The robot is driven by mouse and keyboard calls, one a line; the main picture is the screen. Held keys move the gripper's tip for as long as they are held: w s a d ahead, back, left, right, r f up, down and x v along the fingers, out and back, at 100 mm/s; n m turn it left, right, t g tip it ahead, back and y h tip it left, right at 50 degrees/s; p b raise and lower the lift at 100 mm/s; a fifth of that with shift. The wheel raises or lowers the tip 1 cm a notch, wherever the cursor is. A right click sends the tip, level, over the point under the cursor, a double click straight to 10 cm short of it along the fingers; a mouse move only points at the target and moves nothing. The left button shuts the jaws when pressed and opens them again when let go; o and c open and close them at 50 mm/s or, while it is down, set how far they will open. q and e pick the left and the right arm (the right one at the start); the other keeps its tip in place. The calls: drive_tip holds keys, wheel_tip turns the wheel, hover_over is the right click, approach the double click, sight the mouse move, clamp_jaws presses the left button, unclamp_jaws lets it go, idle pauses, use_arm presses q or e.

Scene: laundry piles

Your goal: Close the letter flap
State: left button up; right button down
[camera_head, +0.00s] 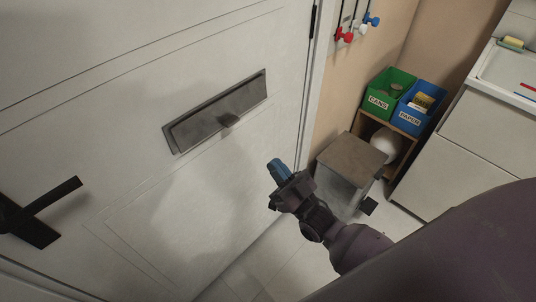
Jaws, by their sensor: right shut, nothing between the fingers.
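The letter flap (215,115) is a grey metal plate set in the white door (150,60). It looks slightly raised from its frame along the lower edge, with a small knob (229,120) at its lower middle; how far it stands open is hard to tell. My right gripper (277,168), with blue fingertips, is shut and empty. It is below and to the right of the flap, apart from it, in front of the door's right part. My left gripper is not in view.
A dark door handle (50,198) is at the lower left. A grey lidded bin (350,160) stands right of my right gripper. Green (388,92) and blue (417,108) boxes sit on a wooden shelf behind it. A white cabinet (450,150) is at the right.

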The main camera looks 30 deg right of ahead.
sight(233, 123)
drive_tip(key=w+f+x, duration=0.1)
drive_tip(key=f+x, duration=0.1)
drive_tip(key=x, duration=0.9)
drive_tip(key=shift+w+a, duration=0.35)
drive_tip(key=shift+w, duration=0.05)
drive_tip(key=shift+w+a+f+t+b, duration=0.15)
drive_tip(key=shift+w+f+t+b, duration=0.25)
drive_tip(key=shift+b, duration=0.45)
drive_tip(key=shift+w+a+f+b, duration=0.1)
drive_tip(key=shift+w+f+b, duration=0.15)
drive_tip(key=shift+w+b, duration=0.05)
drive_tip(key=shift+w+r, duration=0.3)
